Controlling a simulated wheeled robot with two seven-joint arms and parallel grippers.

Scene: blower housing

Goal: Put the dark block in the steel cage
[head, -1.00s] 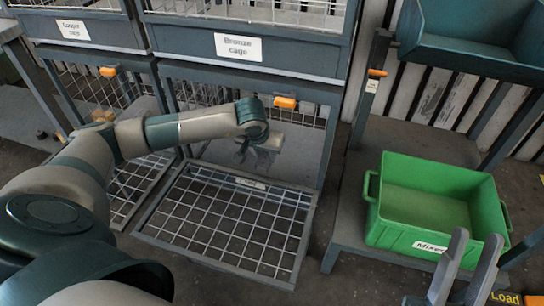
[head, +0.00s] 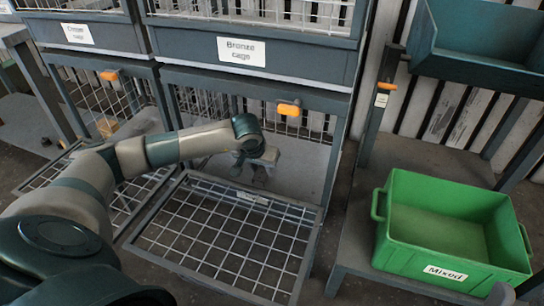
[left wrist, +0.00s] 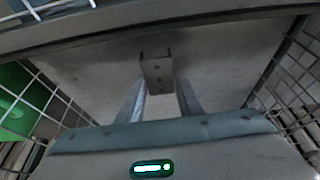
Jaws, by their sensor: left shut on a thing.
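My left gripper (head: 258,174) reaches into the lower middle cage (head: 298,168), whose mesh door (head: 220,240) is folded down in front. A small label on the door is too blurred to read. In the left wrist view, the two fingers (left wrist: 160,98) are shut on a small dark grey-brown block (left wrist: 157,74). Grey cage floor shows behind it, with mesh walls on both sides. I cannot tell whether the block touches the floor. In the head view, the block is hard to make out. Of my right gripper, only a grey tip (head: 501,294) shows at the bottom right.
The bronze cage (head: 241,52) is directly above, and another labelled cage (head: 78,35) is at upper left. An orange latch (head: 289,108) hangs at the opening's top edge. A green bin marked Mixed (head: 450,225) stands on a low bench at right. A teal bin (head: 480,45) is above it.

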